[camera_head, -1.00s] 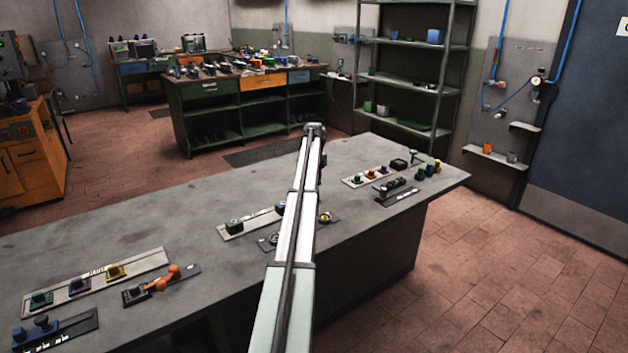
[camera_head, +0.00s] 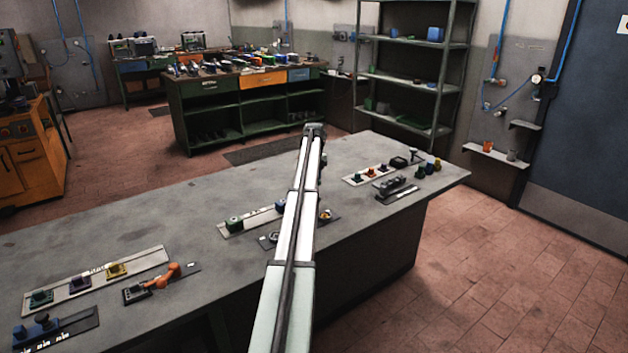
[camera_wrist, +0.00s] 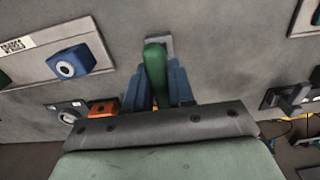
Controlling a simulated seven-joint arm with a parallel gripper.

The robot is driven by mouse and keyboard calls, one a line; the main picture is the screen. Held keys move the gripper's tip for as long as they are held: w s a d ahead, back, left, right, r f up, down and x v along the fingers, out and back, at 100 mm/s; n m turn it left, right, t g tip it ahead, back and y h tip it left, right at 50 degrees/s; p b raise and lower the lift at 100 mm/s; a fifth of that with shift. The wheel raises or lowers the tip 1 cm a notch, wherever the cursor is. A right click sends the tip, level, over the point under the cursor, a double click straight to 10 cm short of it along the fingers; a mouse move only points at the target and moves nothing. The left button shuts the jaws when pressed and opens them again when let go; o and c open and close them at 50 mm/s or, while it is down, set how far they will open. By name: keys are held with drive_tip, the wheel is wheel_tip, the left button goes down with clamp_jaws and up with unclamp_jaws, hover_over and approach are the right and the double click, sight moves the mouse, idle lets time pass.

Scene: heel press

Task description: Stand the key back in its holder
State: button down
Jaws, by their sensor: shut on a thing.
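In the wrist view, my gripper (camera_wrist: 158,82) has its two blue fingers closed on a green rounded piece (camera_wrist: 154,66), which I take to be the key's handle. The piece points away from the wrist over the grey bench top. A small light-grey part (camera_wrist: 162,44) shows just behind its far end; I cannot tell whether it belongs to the key or to the holder, or whether they touch. The key's lower end is hidden. In the head view, my own arm covers the gripper and the key.
A blue block with a round white face (camera_wrist: 68,66) sits on a pale strip left of the gripper. An orange part (camera_wrist: 102,108) lies close to the left finger. A dark fixture (camera_wrist: 290,96) is at right. The bench (camera_head: 120,232) has bare room between its strips.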

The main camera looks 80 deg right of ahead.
drive_tip(key=c, duration=0.9)
unclamp_jaws()
wheel_tip(320, 180, up, 14)
drive_tip(key=shift+f, duration=0.15)
